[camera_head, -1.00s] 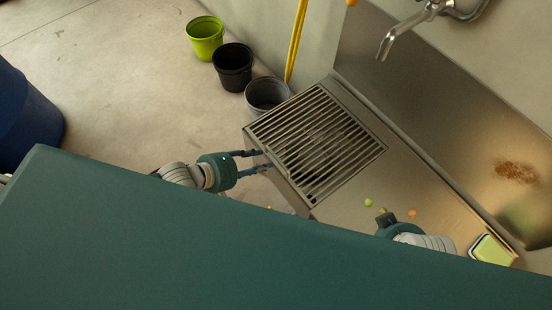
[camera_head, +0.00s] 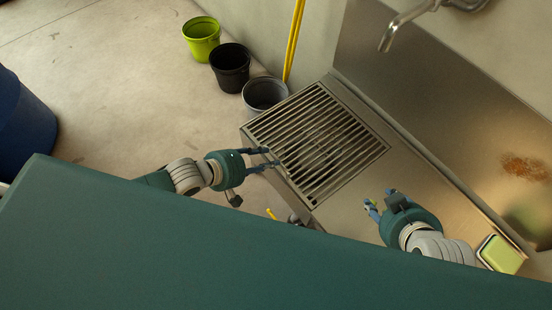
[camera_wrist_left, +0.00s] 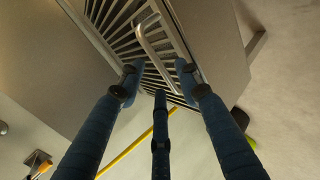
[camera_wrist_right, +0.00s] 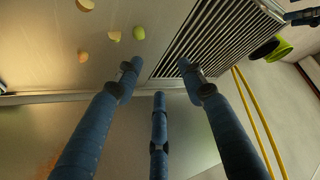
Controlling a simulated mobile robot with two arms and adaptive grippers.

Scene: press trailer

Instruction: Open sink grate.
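In the left wrist view, a bent metal handle (camera_wrist_left: 150,45) stands out ahead of the open fingers, by the grate's bars (camera_wrist_left: 108,22). My right gripper (camera_head: 378,198) is open and empty over the counter, right of the grate. The right wrist view also shows the grate (camera_wrist_right: 215,40) beyond its fingers.
Several food bits, such as a green one (camera_wrist_right: 139,33), lie on the counter. A green sponge (camera_head: 502,254) sits at right. A faucet (camera_head: 400,28) overhangs the back. Lime (camera_head: 202,40), black (camera_head: 230,67) and grey (camera_head: 265,95) buckets and yellow poles (camera_head: 294,40) stand beyond the sink.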

